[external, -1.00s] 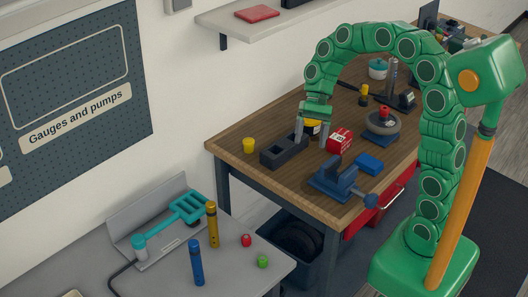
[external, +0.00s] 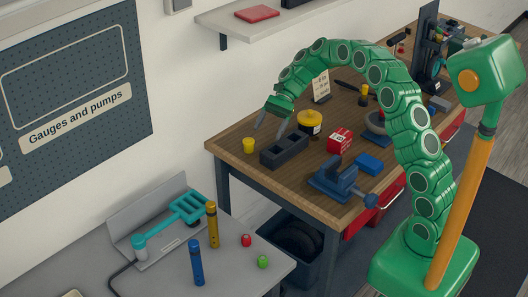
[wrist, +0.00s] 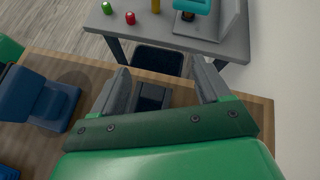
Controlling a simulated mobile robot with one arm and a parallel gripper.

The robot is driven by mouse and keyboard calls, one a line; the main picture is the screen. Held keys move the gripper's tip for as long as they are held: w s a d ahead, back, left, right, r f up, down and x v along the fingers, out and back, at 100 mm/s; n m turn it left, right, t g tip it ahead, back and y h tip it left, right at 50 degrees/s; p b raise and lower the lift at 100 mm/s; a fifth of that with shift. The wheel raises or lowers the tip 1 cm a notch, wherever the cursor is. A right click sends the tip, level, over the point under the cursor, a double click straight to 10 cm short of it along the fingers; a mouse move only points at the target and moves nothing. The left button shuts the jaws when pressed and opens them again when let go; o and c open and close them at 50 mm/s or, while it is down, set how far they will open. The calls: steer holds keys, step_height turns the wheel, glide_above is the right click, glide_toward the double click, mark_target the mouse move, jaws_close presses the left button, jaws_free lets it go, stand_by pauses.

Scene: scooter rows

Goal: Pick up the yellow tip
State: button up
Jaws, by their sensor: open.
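A small yellow cup-shaped piece (external: 249,146), which looks like the yellow tip, stands near the left end of the wooden workbench (external: 235,133). My gripper (external: 270,130) is open and empty in the air, above and a little right of the yellow piece in the external view. In the wrist view, my gripper (wrist: 160,66) shows its two grey fingers spread apart, with the dark block with compartments (wrist: 152,97) seen between them. The yellow piece does not show in the wrist view.
The dark block (external: 283,150) sits close right of the yellow piece. A yellow-and-black roll (external: 310,121), red box (external: 339,141) and blue vise (external: 335,178) stand farther right. A grey table (external: 225,262) in front holds red and green pieces and two pens.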

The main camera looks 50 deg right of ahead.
mark_target(249, 144)
steer(key=w+d+f+m, duration=0.1)
steer(key=w+d+f, duration=0.1)
steer(key=w+f, duration=0.1)
steer(key=w+d+f+m+t+y, duration=0.1)
steer(key=w+d+f+m, duration=0.1)
steer(key=w+f, duration=0.1)
steer(key=w+d+f+m+t+y, duration=0.1)
steer(key=w+d+f, duration=0.1)
steer(key=w+f, duration=0.1)
steer(key=shift+w+d+f+m, duration=0.3)
steer(key=shift+w+d+f, duration=0.05)
steer(key=shift+d+f, duration=0.1)
steer(key=shift+w+x, duration=0.2)
steer(key=shift+x, duration=3.75)
steer(key=shift+r, duration=0.2)
steer(key=c, duration=1)
steer(key=shift+c, duration=0.2)
